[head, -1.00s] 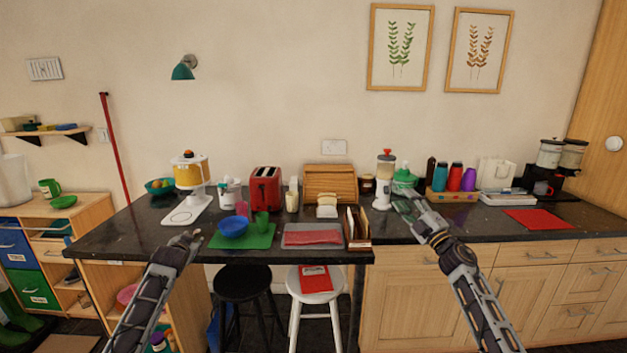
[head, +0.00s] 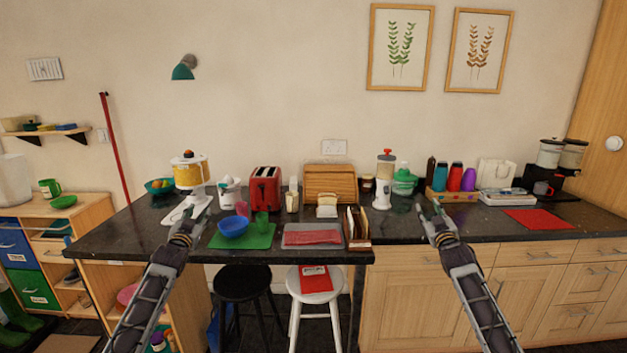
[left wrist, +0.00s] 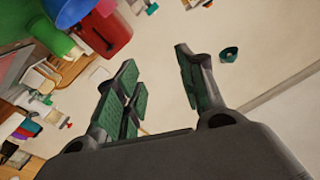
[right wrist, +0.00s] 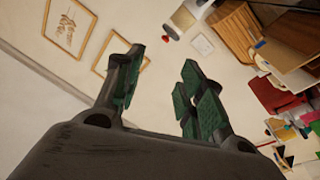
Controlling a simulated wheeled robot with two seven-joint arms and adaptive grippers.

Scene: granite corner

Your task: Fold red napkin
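A flat red cloth (head: 312,237), which looks like the napkin, lies on a grey mat (head: 290,245) near the front edge of the dark counter. A second flat red piece (head: 540,219) lies on the right counter; I cannot tell whether it is cloth. My left gripper (head: 190,220) is open and empty, left of the green mat and apart from the cloth. Its parted fingers show in the left wrist view (left wrist: 155,65). My right gripper (head: 433,212) is open and empty, right of the cloth. Its parted fingers show in the right wrist view (right wrist: 163,65).
A blue bowl (head: 233,226) and green cup (head: 262,221) stand on a green mat (head: 225,242) left of the cloth. An upright wooden holder (head: 357,230) stands close at its right. Behind are a red toaster (head: 265,188) and bread box (head: 328,183). A white stool (head: 315,285) stands in front.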

